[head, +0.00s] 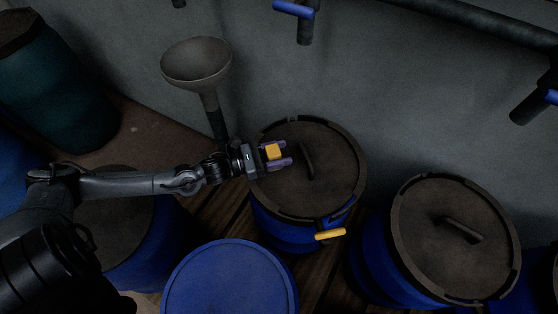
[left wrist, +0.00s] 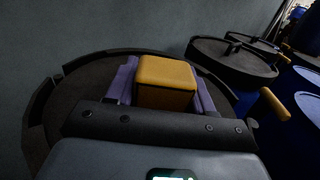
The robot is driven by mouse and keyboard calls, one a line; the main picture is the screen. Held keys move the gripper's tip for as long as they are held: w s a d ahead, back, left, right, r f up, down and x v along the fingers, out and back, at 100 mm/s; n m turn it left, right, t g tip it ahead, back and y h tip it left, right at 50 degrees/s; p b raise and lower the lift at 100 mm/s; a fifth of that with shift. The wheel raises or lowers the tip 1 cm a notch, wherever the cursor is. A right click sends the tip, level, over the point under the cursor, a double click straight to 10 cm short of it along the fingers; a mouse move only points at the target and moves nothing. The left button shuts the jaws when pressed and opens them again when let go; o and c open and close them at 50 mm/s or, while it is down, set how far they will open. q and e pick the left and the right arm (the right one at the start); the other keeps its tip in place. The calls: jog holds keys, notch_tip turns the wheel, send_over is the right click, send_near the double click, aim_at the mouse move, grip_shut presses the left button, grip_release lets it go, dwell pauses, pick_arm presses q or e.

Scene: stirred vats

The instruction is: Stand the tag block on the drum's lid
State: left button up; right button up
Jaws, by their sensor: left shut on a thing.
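The tag block is a small yellow-orange block (head: 273,152), seen in the head view over the left part of the drum's lid. My left gripper (head: 276,154) has its purple fingers on either side of the block and is shut on it. The left wrist view shows the block (left wrist: 166,82) between the fingers, upright, with the dark lid (left wrist: 75,85) behind and below. The drum (head: 290,232) is blue, with a dark round lid (head: 330,172) and a raised handle bar right of the gripper. I cannot tell whether the block touches the lid. My right gripper is not in view.
A grey funnel (head: 197,65) stands behind my left arm. A yellow handle (head: 330,235) juts from the drum's front. Another lidded blue drum (head: 455,240) is at right, and a blue-topped drum (head: 230,285) is in front. The lid's right side is clear beyond its handle.

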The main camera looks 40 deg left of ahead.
pick_arm(q)
jog(key=shift+f+b, duration=0.6)
jog(key=shift+f, duration=1.45)
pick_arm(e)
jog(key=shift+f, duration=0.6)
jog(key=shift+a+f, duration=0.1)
pick_arm(q)
jog(key=o, duration=1.1)
jog(key=shift+f, duration=0.1)
jog(key=shift+r, duration=0.2)
jog(key=shift+s+a+f, duration=0.1)
jog(key=shift+s, duration=0.15)
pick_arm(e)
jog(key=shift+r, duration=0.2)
pick_arm(q)
jog(key=p+v, duration=0.2)
jog(key=v, duration=0.9)
jog(key=shift+s+a+p, duration=0.15)
jog(key=shift+s+p, duration=0.05)
jog(key=shift+p, duration=0.2)
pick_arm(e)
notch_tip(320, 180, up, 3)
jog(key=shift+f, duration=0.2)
